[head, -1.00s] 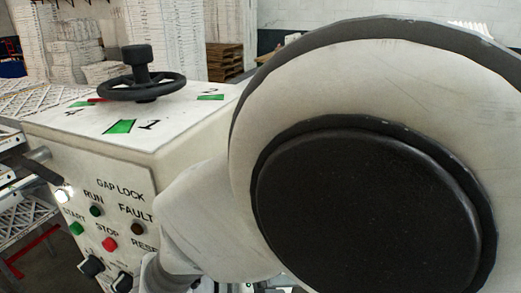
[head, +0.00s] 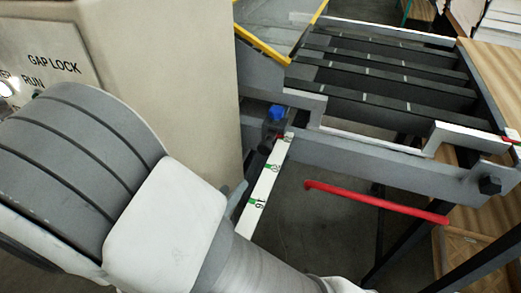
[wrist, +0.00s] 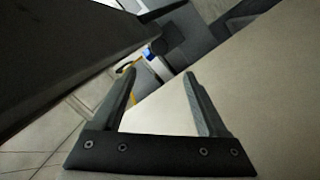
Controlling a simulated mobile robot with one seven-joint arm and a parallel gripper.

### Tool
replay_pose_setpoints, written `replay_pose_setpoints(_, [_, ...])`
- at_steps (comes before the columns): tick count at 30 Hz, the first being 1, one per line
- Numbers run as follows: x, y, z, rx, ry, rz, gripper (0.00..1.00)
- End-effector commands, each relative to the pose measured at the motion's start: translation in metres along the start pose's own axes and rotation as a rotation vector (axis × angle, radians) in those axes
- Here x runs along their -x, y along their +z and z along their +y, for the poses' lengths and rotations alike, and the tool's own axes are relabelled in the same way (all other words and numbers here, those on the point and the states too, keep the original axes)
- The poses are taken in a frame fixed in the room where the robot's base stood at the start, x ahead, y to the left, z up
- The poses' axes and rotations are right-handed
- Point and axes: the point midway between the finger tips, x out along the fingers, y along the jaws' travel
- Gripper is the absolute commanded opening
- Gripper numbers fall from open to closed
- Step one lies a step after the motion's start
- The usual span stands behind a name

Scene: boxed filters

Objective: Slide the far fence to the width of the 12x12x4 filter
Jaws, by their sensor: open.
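A white scale strip (head: 264,188) with green marks and numbers, one reading 16, runs down from a dark clamp with a blue knob (head: 277,112) beside the cabinet. A grey rail (head: 400,168) with white-topped brackets runs along the near side of the slatted conveyor bed (head: 385,80); a white-edged rail (head: 365,31) lies along its far side. I cannot tell surely which part is the far fence. No filter is clearly visible. My gripper (wrist: 160,73) is open and empty in the wrist view. A small blue part, perhaps the knob (wrist: 148,52), shows beyond its fingertips.
The beige cabinet (head: 165,60) with the GAP LOCK panel stands at left, close behind my arm. A red bar (head: 375,202) sticks out below the rail. Yellow-edged guards (head: 260,45) stand by the cabinet. A wooden tabletop (head: 495,65) is at right.

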Motion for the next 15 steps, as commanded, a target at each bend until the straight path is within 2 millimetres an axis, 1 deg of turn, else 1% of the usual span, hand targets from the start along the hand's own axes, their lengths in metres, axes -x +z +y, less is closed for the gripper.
replay_pose_setpoints(1, [-0.013,0.001,0.002,0.001,0.005,-0.003,0.76])
replay_pose_setpoints(9, [-0.073,0.001,0.002,0.002,0.005,-0.005,0.76])
replay_pose_setpoints(15, [-0.109,0.001,0.001,0.002,0.003,-0.004,0.76])
